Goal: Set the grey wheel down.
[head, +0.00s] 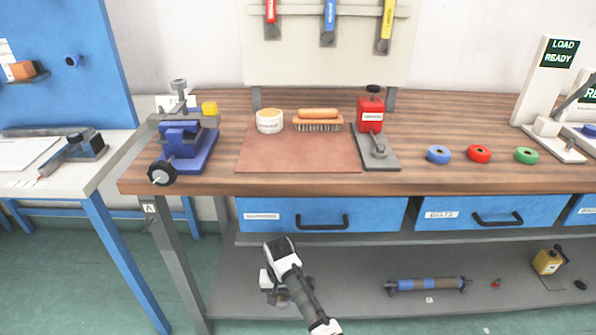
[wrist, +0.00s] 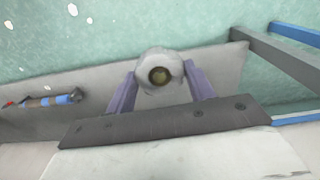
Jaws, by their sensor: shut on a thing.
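The grey wheel (wrist: 148,76) shows in the wrist view as a round, light grey disc with a dark brownish centre. My gripper (wrist: 160,80) is shut on it, with one purple-grey finger on each side. In the head view my gripper (head: 272,292) is low, in front of the drawers and over the lower shelf (head: 350,308). The wheel is hard to make out there, behind my arm. In the wrist view the grey shelf (wrist: 222,66) and green floor lie behind the wheel; I cannot tell the gap between wheel and shelf.
The wooden bench (head: 440,180) carries a blue vise (head: 185,145), a red-brown mat (head: 300,158), a red bottle (head: 370,113), and blue (head: 438,154), red (head: 479,153) and green (head: 526,155) rings. A blue-banded roller (head: 428,285) and yellow can (head: 547,261) are on the lower shelf. Its middle is clear.

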